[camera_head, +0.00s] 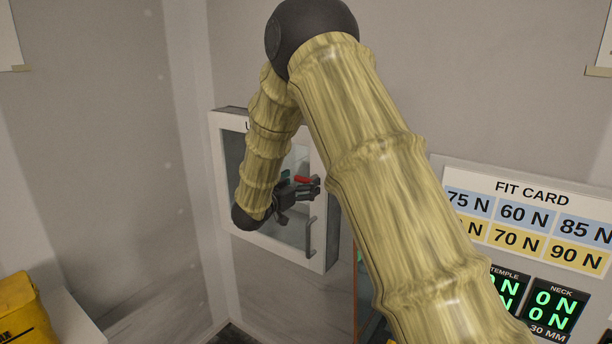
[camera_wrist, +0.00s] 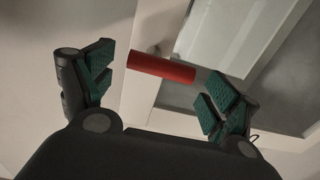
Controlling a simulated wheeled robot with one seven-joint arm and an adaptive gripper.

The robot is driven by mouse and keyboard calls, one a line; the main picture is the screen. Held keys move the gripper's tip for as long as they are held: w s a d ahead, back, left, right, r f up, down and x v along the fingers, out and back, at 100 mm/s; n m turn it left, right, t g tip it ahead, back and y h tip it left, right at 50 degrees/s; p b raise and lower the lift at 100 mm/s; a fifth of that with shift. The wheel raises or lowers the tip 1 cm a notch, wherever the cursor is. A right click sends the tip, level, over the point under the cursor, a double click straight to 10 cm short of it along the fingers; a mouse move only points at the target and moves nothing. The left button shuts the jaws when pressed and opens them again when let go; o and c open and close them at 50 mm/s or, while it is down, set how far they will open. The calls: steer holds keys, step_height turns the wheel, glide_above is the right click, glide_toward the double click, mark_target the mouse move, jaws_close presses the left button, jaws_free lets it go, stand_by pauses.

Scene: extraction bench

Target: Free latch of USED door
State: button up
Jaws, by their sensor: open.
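The USED door (camera_head: 222,160) is a white-framed cabinet door with a glass pane, on the wall in the head view. My arm covers much of it and most of its label. A red latch handle (camera_head: 302,180) shows beside my gripper (camera_head: 312,188). A grey pull handle (camera_head: 310,236) is lower on the door's right side. In the wrist view, the red latch (camera_wrist: 161,67) lies across the space between the green-padded fingers of my gripper (camera_wrist: 158,84). The fingers are open and look apart from it. The door's white frame (camera_wrist: 150,38) is behind it.
A fit card (camera_head: 530,215) hangs on the wall at the right, above green digital displays (camera_head: 555,305). A yellow container (camera_head: 25,312) stands at the lower left. The wall left of the cabinet is bare.

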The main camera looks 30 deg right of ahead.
steer(key=shift+p+x, duration=0.4)
steer(key=shift+x, duration=1.05)
steer(key=c, duration=1)
